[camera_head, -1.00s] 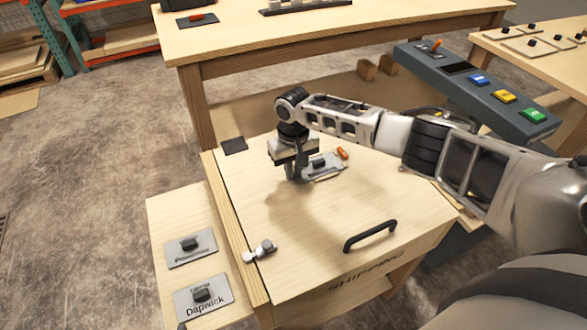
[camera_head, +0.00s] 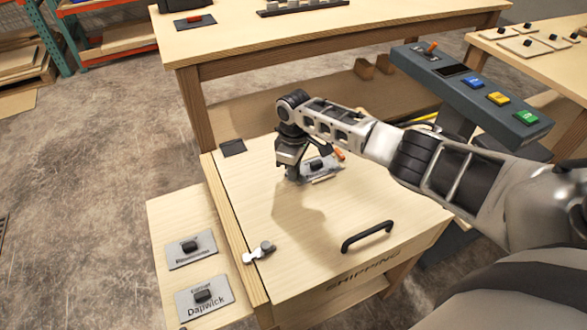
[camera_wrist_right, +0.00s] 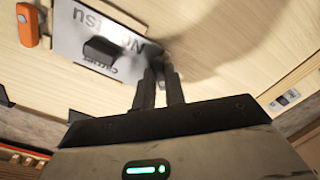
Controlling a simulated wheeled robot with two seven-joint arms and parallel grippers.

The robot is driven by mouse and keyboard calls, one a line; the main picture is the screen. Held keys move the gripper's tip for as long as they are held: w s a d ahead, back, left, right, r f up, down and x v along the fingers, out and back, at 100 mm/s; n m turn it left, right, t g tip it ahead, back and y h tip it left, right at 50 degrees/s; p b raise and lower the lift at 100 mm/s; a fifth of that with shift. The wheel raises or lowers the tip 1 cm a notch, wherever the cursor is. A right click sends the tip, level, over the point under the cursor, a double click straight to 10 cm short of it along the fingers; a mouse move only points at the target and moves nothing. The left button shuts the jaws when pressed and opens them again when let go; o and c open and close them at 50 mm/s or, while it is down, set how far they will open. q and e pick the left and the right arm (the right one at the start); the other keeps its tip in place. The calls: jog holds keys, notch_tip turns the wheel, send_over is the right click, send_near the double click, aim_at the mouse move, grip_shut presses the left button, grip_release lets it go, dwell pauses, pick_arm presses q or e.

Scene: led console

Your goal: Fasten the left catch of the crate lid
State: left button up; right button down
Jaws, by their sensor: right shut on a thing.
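The crate lid (camera_head: 310,225) lies flat and closed on the wooden crate, with a black handle (camera_head: 367,236) near its front. My right gripper (camera_head: 292,176) is over the back half of the lid, well behind the catch. Its fingers (camera_wrist_right: 160,92) are close together at the edge of a grey label plate with a black knob (camera_wrist_right: 95,45), and appear shut on it. My left gripper is out of view.
An orange piece (camera_head: 338,154) lies beside the plate. Two labelled plates with black knobs (camera_head: 191,250) (camera_head: 204,298) lie on a side shelf left of the crate. A console with coloured buttons (camera_head: 475,90) stands at the back right. The lid's front left is clear.

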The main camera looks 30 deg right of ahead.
jog(key=n, duration=0.3)
jog(key=shift+w+d+n, duration=0.1)
jog(key=shift+w+n, duration=0.05)
jog(key=shift+n, duration=0.15)
jog(key=n, duration=0.3)
jog(key=shift+w+d+b, duration=0.1)
jog(key=shift+w+b, duration=0.1)
jog(key=shift+b, duration=0.2)
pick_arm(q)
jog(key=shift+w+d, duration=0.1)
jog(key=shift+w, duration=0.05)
pick_arm(e)
jog(key=shift+w+n, duration=0.15)
jog(key=shift+n, duration=1.15)
jog(key=c, duration=1.5)
grip_release()
jog(key=shift+o, duration=0.2)
